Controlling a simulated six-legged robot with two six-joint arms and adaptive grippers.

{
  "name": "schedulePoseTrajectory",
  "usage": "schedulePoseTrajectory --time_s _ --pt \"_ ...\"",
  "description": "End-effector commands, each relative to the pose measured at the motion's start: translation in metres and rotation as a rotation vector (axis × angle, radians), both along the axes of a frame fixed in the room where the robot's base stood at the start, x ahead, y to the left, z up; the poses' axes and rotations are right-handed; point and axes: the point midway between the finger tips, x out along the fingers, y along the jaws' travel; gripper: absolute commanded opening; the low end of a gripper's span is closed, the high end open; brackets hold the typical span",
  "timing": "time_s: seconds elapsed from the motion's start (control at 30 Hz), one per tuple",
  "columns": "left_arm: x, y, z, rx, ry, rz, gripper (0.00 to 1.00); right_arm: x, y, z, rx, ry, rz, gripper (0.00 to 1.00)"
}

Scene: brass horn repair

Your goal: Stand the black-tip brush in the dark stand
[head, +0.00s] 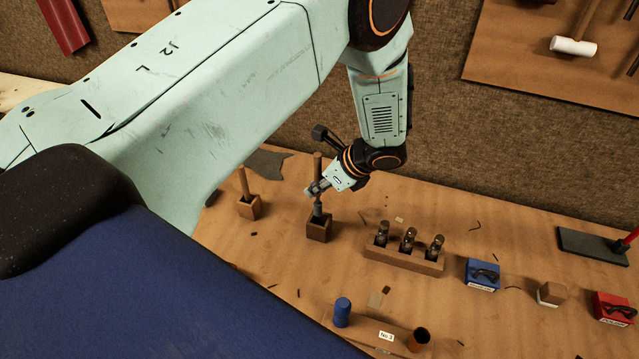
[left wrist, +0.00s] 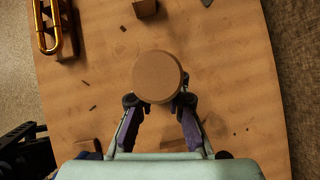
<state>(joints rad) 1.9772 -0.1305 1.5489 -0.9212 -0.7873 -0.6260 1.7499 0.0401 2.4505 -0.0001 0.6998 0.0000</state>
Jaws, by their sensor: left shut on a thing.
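My left gripper (head: 318,188) is shut on an upright brush with a wooden handle (head: 317,163). In the left wrist view the brush shows end-on as a round brown disc (left wrist: 157,77) between the fingers (left wrist: 160,104). The brush stands over the darker brown square stand (head: 319,230), and its lower end meets the stand's opening. The tip is hidden, so I cannot tell its colour or how deep it sits. My right gripper is not in view.
A lighter stand (head: 249,209) holding another wooden handle (head: 243,181) is to the left. A blue cylinder (head: 342,311) is in front. A brass tube (left wrist: 42,28) shows in the left wrist view.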

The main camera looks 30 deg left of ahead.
Motion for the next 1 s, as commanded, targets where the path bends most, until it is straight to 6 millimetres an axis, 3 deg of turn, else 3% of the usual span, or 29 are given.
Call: schedulePoseTrajectory --time_s 0.6,1.0 --pt "0.003 -0.002 -0.060 0.000 -0.001 0.003 0.00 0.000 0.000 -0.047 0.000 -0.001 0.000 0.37" --pt "0.003 -0.002 -0.062 0.000 -0.002 0.002 0.00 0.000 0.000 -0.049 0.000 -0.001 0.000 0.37"
